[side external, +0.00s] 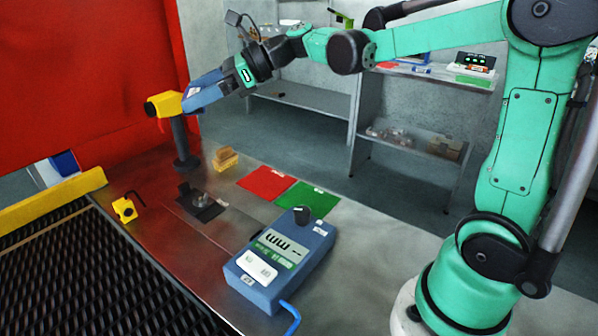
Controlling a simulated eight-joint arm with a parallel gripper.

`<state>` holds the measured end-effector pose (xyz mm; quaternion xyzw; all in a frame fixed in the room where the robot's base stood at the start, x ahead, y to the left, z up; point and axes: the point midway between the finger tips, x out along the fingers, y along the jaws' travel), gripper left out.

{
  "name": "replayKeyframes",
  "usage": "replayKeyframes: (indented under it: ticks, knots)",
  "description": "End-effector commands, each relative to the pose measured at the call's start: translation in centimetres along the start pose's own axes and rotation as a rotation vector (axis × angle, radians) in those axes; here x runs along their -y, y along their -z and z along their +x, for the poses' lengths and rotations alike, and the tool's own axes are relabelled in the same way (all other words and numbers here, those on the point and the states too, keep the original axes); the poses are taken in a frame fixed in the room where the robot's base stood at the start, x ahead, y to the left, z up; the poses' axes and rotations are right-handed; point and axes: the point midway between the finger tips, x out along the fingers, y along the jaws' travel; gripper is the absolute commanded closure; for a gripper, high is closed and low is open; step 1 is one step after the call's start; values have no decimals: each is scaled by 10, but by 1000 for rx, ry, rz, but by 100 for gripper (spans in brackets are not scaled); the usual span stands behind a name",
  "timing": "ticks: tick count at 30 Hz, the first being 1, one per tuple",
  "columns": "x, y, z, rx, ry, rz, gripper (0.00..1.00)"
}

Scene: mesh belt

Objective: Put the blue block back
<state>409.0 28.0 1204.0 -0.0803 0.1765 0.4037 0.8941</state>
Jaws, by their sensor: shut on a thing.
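The blue block (206,93) is in my gripper (229,80), at the left end of the green arm, well above the table. The block is tilted and has a white label on its side. My gripper is shut on it; the fingertips are small and dark here, so the exact contact is hard to see. The block's far end is close to a yellow head (166,104) on a dark post (184,145); I cannot tell whether they touch.
A mesh belt (75,270) runs at left, a red curtain (85,80) behind.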

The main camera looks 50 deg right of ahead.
Motion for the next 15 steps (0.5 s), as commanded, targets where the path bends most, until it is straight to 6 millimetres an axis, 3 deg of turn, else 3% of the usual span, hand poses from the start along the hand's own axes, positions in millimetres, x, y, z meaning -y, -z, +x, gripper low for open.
replayKeyframes:
  ticks: [9, 15]
  knots:
    - [3, 26, 13, 2, -461, -190, 99]
    - [2, 41, 9, 0, -627, -259, 99]
